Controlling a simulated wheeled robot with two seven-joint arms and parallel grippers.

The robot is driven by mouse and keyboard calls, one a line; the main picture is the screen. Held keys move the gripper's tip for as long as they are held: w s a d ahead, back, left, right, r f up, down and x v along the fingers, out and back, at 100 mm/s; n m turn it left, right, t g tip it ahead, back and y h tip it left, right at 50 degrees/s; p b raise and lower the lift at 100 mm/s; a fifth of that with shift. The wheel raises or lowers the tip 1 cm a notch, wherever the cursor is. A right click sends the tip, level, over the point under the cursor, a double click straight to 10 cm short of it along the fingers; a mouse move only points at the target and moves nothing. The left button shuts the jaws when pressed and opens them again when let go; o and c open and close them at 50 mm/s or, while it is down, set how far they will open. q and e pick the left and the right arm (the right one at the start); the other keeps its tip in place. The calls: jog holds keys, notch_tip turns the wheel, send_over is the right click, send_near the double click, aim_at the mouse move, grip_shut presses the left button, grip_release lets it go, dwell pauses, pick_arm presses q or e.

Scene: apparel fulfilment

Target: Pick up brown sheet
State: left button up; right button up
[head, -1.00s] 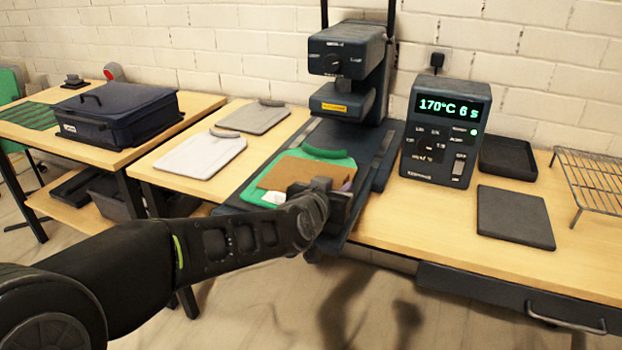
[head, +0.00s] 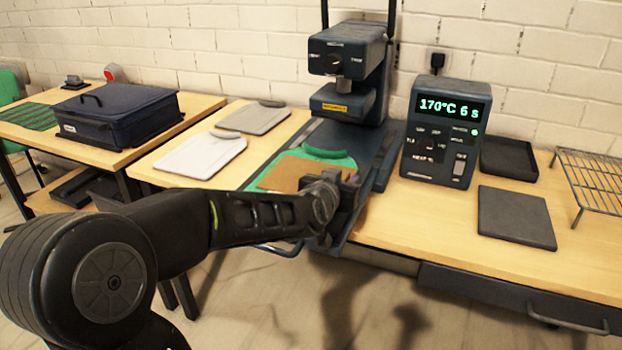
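My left gripper (head: 350,190) is at the front right edge of the sheet, over the platen. Its fingers are dark and partly hidden by its own wrist, so I cannot tell whether they are open or touching the sheet. The front right part of the sheet and board is hidden behind the gripper. My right gripper is not in view.
A control box (head: 444,132) reading 170°C 6 s stands right of the press. Dark trays (head: 516,218) and a wire rack (head: 592,180) lie further right. A white board (head: 200,156) and a grey board (head: 254,119) lie left. A navy case (head: 118,112) sits on the left table.

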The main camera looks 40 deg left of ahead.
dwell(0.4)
pick_arm(q)
grip_shut()
dwell(1.3)
